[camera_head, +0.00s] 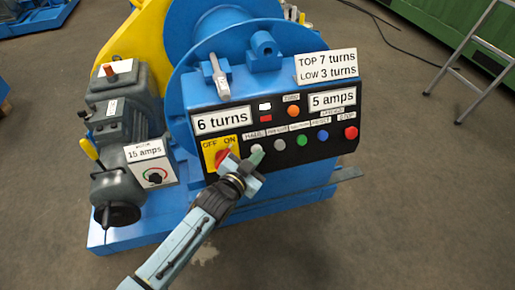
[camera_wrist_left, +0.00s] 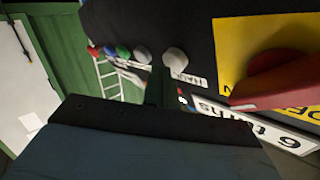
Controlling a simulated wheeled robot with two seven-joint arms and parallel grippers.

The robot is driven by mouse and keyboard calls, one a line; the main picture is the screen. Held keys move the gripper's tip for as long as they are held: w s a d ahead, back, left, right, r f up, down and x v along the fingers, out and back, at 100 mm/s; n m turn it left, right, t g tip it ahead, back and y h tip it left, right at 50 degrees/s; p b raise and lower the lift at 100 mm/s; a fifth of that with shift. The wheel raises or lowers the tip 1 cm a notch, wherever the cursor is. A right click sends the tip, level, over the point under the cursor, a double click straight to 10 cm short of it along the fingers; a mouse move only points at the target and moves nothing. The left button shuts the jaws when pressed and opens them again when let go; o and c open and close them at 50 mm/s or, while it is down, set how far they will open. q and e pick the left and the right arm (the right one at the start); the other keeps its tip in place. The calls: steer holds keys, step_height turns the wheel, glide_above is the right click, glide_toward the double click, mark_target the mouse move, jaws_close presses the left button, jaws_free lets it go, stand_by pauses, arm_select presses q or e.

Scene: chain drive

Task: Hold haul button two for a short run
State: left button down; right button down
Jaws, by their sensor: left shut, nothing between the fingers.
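The blue machine's black control panel (camera_head: 318,155) has a row of round buttons. The leftmost is a whitish button (camera_head: 257,148) under a label that seems to read HAUL. Right of it is a grey button (camera_head: 280,144), whose label is too small to read. My left gripper (camera_head: 256,160) is shut and empty, its tip at the whitish button and partly covering it. In the left wrist view the finger (camera_wrist_left: 160,86) points up between the nearest pale button (camera_wrist_left: 177,60) and the second pale button (camera_wrist_left: 142,54). I cannot tell whether it touches either. My right gripper is out of view.
A red switch handle (camera_head: 222,156) on a yellow OFF/ON plate sits just left of my gripper. Green (camera_head: 302,139), blue (camera_head: 323,135) and red (camera_head: 350,132) buttons lie to the right. A grey motor (camera_head: 120,110) stands left. Signs read 6 turns, 5 amps and 15 amps.

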arm_select(q)
steer(key=shift+s+d+r, duration=0.1)
steer(key=shift+s+r, duration=0.15)
steer(key=shift+s, duration=0.1)
steer(key=s+p, duration=0.1)
steer(key=s+d+r+p, duration=0.1)
steer(key=s+p, duration=0.1)
steer(key=s+r+p, duration=0.1)
steer(key=shift+s+d+r+p, duration=0.1)
steer(key=shift+s+d+p, duration=0.05)
steer(key=shift+d+p, duration=0.15)
steer(key=shift+a, duration=0.1)
stand_by(0.4)
